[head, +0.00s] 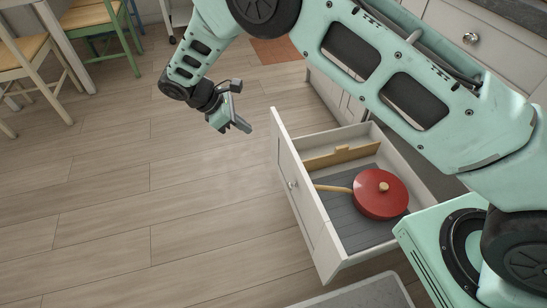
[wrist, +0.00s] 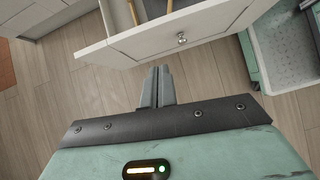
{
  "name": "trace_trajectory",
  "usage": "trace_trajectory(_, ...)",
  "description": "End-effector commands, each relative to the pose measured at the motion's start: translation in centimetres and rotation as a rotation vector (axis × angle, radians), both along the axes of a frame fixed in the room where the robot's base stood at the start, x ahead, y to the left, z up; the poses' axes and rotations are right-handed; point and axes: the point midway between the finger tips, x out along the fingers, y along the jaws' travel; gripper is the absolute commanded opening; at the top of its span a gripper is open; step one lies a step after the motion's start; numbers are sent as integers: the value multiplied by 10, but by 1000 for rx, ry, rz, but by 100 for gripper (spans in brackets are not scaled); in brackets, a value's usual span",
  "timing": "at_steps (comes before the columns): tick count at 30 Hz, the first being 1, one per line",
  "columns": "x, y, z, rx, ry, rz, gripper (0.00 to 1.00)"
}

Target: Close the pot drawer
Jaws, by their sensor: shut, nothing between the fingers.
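The pot drawer (head: 301,210) stands pulled out from the cabinet in the head view, with a white front and a small round knob. Inside it lies a red lidded pan (head: 380,196) with a wooden handle, on a dark ribbed liner. My gripper (head: 241,126) is in the air over the floor, in front of the drawer front and to its left, apart from it. In the wrist view my gripper (wrist: 157,76) has its fingers together and empty, pointing toward the drawer front (wrist: 160,34) and its knob (wrist: 182,38). The drawer's right side is partly hidden by my arm.
A wooden divider (head: 341,156) lies in the drawer. Chairs (head: 103,35) and a table stand at the upper left. A grey-white tray or bin (head: 350,294) is at the bottom, near the drawer. The wood floor left of the drawer is clear.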

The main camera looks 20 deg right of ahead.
Motion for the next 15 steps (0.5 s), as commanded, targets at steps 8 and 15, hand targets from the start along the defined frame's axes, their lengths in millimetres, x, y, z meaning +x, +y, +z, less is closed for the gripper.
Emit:
trace_trajectory(8,24,-9,-70,-133,15,91,0)
trace_trajectory(15,25,-26,-87,-140,17,94,0)
